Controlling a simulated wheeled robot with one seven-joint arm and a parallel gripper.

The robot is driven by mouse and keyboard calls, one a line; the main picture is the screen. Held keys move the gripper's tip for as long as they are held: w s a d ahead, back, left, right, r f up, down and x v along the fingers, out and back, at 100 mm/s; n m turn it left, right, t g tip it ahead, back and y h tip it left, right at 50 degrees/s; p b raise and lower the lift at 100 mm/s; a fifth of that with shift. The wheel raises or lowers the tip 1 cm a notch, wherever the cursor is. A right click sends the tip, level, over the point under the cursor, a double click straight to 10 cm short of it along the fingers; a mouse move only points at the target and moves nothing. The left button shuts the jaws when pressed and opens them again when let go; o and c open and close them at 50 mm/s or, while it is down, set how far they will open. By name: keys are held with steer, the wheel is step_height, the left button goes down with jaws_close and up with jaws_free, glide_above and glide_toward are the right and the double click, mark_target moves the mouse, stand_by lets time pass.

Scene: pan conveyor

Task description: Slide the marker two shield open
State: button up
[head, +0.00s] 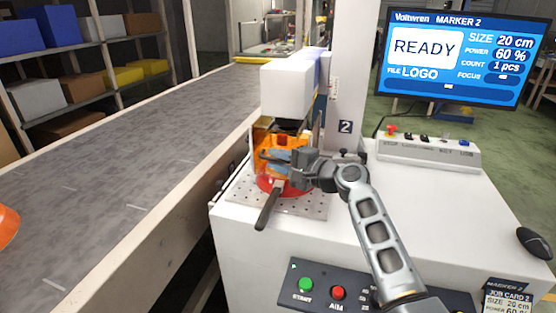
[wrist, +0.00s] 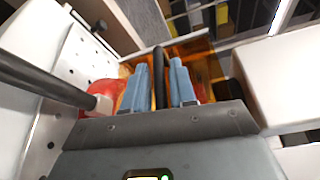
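The marker two shield (head: 265,138) is a see-through orange cover below the white marking head (head: 287,90). The shield also shows in the wrist view (wrist: 195,48), behind my fingers. My gripper (head: 272,158) is at the shield, in front of it. In the wrist view, my gripper (wrist: 160,75) has its two blue-grey fingers close on both sides of an upright black bar (wrist: 159,65), the shield's handle. The fingers look shut on it. The arm and gripper hide part of the shield.
The pan's dark handle (head: 268,207) sticks out toward the front, close below my gripper. The conveyor (head: 120,150) runs along the left. The button panel (head: 330,290) is at the front, and the screen (head: 455,55) reads READY. A mouse (head: 534,242) lies at right.

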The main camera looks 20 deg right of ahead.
jaws_close()
stand_by(0.3)
step_height(320, 180, up, 11)
steer(key=p, duration=0.7)
steer(key=shift+f, duration=0.15)
steer(key=shift+o, duration=1.3)
jaws_free()
steer(key=shift+f, duration=0.1)
steer(key=v, duration=0.8)
